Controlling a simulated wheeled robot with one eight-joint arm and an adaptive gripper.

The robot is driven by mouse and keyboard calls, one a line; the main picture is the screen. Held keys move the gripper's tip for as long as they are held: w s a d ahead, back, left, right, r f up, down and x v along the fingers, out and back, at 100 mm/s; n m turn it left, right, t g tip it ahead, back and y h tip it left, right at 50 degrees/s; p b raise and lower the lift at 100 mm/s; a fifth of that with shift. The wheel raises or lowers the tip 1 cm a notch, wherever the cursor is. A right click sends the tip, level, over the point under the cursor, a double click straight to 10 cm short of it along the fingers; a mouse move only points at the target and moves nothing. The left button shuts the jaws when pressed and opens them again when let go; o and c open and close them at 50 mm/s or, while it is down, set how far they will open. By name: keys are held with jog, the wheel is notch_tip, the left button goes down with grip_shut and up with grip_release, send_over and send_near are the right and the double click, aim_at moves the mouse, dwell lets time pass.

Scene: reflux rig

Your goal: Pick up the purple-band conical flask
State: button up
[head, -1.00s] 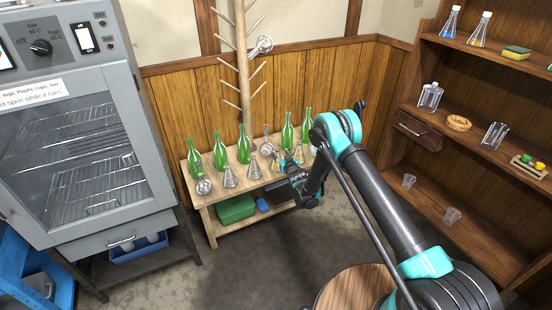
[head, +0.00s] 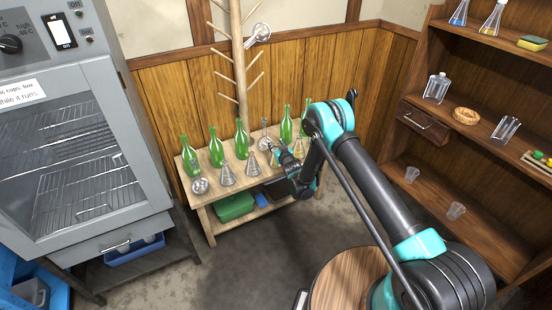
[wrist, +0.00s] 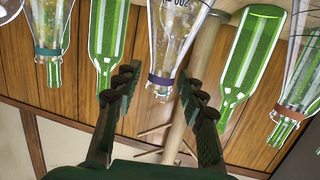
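The purple-band conical flask (wrist: 166,45) is at the middle of the wrist view, which shows it upside down. Its purple band (wrist: 160,80) circles the neck and lies between my two fingertips. My gripper (wrist: 158,86) is open, one finger to each side of the neck, and no clear contact shows. In the head view my gripper (head: 284,156) is at the front right of the low wooden bench (head: 217,189), among the glassware. It hides much of the flask there.
Green bottles (head: 241,140) stand along the bench's back. Other conical flasks (head: 252,165) stand in front. In the wrist view a teal-band flask (wrist: 48,45) is to the left and another flask (wrist: 300,85) to the right. A wooden peg stand (head: 240,60) rises behind.

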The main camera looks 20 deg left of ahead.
grip_shut()
jog(key=shift+r, duration=0.1)
dwell(0.4)
